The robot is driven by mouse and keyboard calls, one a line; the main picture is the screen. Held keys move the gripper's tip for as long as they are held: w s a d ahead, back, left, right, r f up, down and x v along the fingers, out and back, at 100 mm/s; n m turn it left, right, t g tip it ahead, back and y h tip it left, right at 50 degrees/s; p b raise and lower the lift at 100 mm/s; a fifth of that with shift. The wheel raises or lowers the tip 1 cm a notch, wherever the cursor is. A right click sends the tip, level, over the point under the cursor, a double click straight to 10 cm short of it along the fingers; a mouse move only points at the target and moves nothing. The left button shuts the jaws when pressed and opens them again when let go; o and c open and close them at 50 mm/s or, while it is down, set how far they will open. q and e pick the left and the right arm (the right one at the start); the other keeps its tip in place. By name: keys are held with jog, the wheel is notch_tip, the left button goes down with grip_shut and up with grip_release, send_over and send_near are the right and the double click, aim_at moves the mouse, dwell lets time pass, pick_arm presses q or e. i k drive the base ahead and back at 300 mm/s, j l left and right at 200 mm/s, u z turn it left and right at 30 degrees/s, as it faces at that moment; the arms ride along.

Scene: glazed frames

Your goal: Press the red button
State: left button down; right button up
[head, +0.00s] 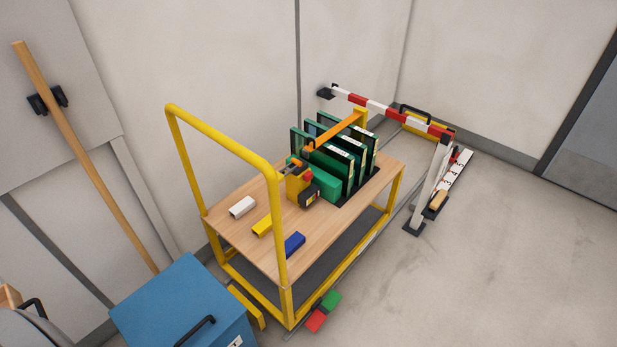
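A small red button (308,177) shows on a yellow box (294,187) that stands on the wooden top of a yellow-framed cart (225,222). A dark block (310,198) sits right beside the yellow box. Behind them are a green block (325,185) and several upright dark green glazed frames (340,150) in a rack. Neither of my grippers is in view, and nothing touches the button.
White, yellow and blue blocks (294,243) lie on the cart top. A tall yellow handle (272,165) rises at its near end. A red-and-white barrier (390,112) stands behind. A blue box (180,305) is at lower left.

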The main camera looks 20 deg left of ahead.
aim_at(307, 176)
jog(key=i+u, duration=0.1)
jog(key=u, duration=0.3)
jog(key=i+l+u, duration=0.1)
jog(key=u, duration=0.35)
jog(key=i+l+u, duration=0.1)
jog(key=u, duration=0.3)
jog(key=i+l+u, duration=0.1)
jog(key=l, duration=0.35)
jog(key=i+l+u, duration=0.15)
jog(key=l, duration=0.3)
jog(key=i+l+u, duration=0.1)
jog(key=i+l, duration=0.2)
jog(key=l, duration=0.15)
jog(key=i+l+u, duration=0.1)
jog(key=l, duration=0.35)
jog(key=i+l+u, duration=0.15)
jog(key=l, duration=0.35)
jog(key=i+l+u, duration=0.1)
jog(key=l, duration=0.4)
